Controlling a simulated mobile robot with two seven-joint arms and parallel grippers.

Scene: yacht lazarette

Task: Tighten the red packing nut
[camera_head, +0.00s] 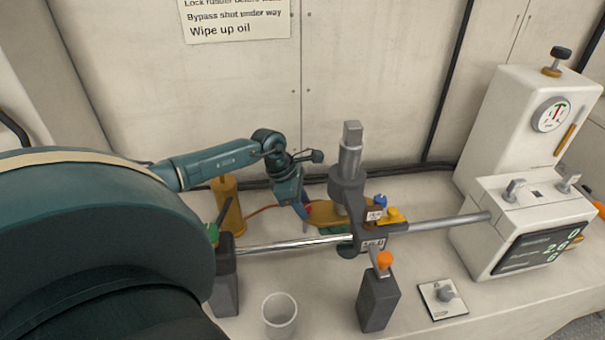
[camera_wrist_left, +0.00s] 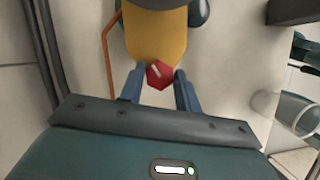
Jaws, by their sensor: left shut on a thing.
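The red packing nut (camera_wrist_left: 160,75) is a small hexagonal nut with a pale mark on its face, at the end of a yellow body (camera_wrist_left: 155,35) in the left wrist view. In the head view, a little of the nut (camera_head: 308,207) shows beside the yellow body (camera_head: 330,214). My left gripper (camera_wrist_left: 158,82) has one blue finger on each side of the nut and is shut on it. It also shows in the head view (camera_head: 304,210), left of the grey upright post. My right gripper is in neither view.
A metal rod (camera_head: 290,244) runs across in front, through the grey post (camera_head: 348,180) to a white box with a display (camera_head: 535,245). A translucent cup (camera_head: 280,315) and a dark block with an orange knob (camera_head: 380,300) stand nearer. A yellow cylinder (camera_head: 229,205) stands left.

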